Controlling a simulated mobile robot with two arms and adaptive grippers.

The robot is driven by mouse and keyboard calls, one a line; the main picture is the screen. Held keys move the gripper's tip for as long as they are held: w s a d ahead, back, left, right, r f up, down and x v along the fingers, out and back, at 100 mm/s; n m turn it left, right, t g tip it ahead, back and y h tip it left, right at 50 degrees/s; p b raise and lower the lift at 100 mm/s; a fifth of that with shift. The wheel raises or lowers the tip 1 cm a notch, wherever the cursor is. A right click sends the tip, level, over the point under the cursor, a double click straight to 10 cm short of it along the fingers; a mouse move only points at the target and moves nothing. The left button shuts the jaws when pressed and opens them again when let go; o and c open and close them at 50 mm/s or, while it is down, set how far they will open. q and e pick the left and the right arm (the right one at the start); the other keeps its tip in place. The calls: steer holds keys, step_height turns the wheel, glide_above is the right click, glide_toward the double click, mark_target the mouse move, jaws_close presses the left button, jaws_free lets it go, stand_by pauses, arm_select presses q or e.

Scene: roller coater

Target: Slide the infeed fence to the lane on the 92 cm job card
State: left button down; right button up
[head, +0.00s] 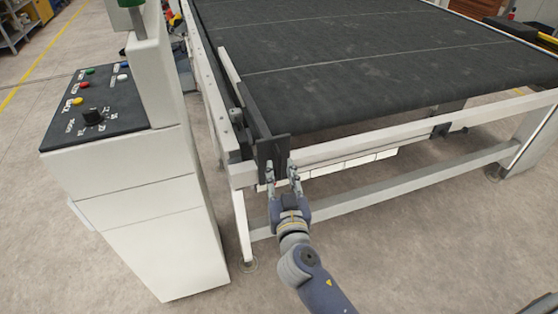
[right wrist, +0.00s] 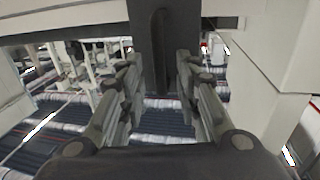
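The infeed fence shows in the head view as a pale rail (head: 229,66) along the left edge of the black belt, with a dark bracket and front plate (head: 272,149) at the near corner. In the right wrist view the dark plate (right wrist: 185,28) hangs straight ahead, with a raised rounded upright bar (right wrist: 158,48) on it. My right gripper (head: 283,168) is at the plate's lower end. Its fingers (right wrist: 160,75) stand apart on either side of the bar, with gaps visible. The left gripper is out of view. No job card is readable.
A white control console (head: 125,170) with coloured buttons and a knob stands left of the machine. The black belt (head: 350,55) is empty. The white frame rail (head: 400,133) runs along its near side. The floor in front is clear.

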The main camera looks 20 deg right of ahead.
mark_target(280, 167)
steer(key=shift+w+d, duration=0.15)
steer(key=shift+w, duration=0.7)
steer(key=shift+w+d, duration=0.1)
steer(key=shift+w, duration=0.7)
jaws_close()
